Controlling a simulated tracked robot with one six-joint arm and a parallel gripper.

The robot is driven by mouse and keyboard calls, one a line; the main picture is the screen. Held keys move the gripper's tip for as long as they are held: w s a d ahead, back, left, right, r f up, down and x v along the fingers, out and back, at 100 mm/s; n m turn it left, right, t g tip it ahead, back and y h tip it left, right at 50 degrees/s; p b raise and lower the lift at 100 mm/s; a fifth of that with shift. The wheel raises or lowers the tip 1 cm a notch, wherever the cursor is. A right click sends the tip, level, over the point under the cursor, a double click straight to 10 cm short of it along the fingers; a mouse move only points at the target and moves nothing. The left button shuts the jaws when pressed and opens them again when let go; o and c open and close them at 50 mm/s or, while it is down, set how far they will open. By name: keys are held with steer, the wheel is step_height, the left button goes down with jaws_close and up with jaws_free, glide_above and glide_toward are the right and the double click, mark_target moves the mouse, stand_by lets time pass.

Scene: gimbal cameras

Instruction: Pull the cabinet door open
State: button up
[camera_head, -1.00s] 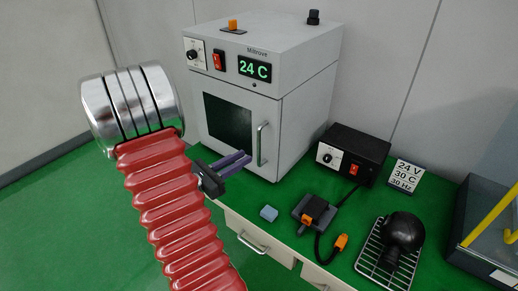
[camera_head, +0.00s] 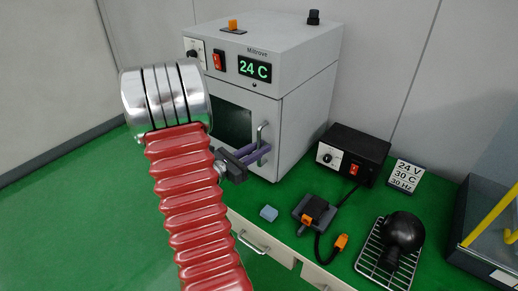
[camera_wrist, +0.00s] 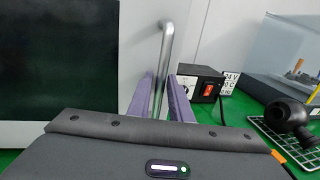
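The grey cabinet (camera_head: 305,105) stands on the green bench with its door (camera_head: 229,121) shut; the door has a dark window. The door's upright metal handle (camera_head: 262,138) is on its right side, and it also shows in the wrist view (camera_wrist: 166,50). My gripper (camera_head: 262,153) is at the handle, its purple fingers on either side of the bar. In the wrist view my gripper (camera_wrist: 162,98) looks open, with the bar between the fingers; I cannot tell whether either finger touches it. My arm hides part of the door's left side.
A black power box (camera_head: 352,155) stands right of the cabinet. A small blue block (camera_head: 268,213), a grey device with orange parts (camera_head: 312,212) and a black round object (camera_head: 403,232) on a wire rack (camera_head: 366,262) lie in front. A drawer (camera_head: 262,240) is below.

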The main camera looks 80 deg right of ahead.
steer(key=shift+c, duration=0.4)
jaws_close()
steer(key=shift+a, duration=0.15)
